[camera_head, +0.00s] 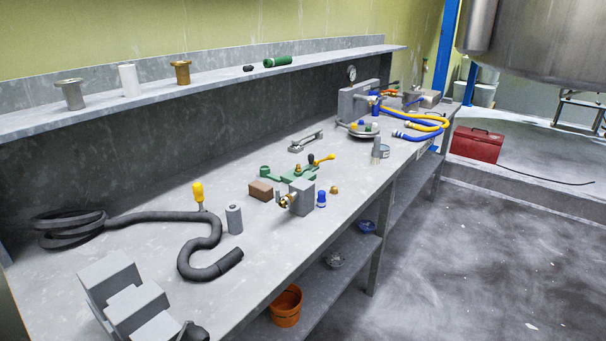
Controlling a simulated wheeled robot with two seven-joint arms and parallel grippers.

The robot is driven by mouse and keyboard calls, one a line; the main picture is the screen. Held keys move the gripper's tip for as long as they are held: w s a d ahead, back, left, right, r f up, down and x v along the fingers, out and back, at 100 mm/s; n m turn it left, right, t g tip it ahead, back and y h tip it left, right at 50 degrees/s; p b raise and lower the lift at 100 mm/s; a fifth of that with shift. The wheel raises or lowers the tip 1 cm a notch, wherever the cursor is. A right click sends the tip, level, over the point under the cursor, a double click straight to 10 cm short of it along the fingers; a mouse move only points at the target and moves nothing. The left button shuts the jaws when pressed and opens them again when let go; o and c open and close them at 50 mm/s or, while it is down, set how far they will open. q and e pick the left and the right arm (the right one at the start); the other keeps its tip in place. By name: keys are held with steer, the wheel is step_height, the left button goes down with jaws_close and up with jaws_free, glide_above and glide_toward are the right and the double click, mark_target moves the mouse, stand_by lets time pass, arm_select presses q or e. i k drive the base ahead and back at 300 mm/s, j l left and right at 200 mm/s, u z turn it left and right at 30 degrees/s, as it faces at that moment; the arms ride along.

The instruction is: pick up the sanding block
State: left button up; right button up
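The sanding block appears to be the small brown block (262,190) lying flat on the grey workbench (150,258), near the middle of the view. It sits left of a grey block with a brass fitting (302,196) and in front of a green metal part (297,174). Nothing covers it from this view.
A black hose (205,245) curls along the bench left of the brown block. A yellow-handled tool (198,194) and grey cylinder (234,219) stand nearby. A shelf (215,70) runs above the back edge.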

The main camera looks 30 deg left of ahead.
mark_target(263, 192)
steer(key=i+u, duration=0.2)
steer(key=i, duration=0.25)
steer(key=i+l+u, duration=0.2)
steer(key=i, duration=0.2)
steer(key=i+l+u, duration=0.2)
steer(key=i, duration=0.2)
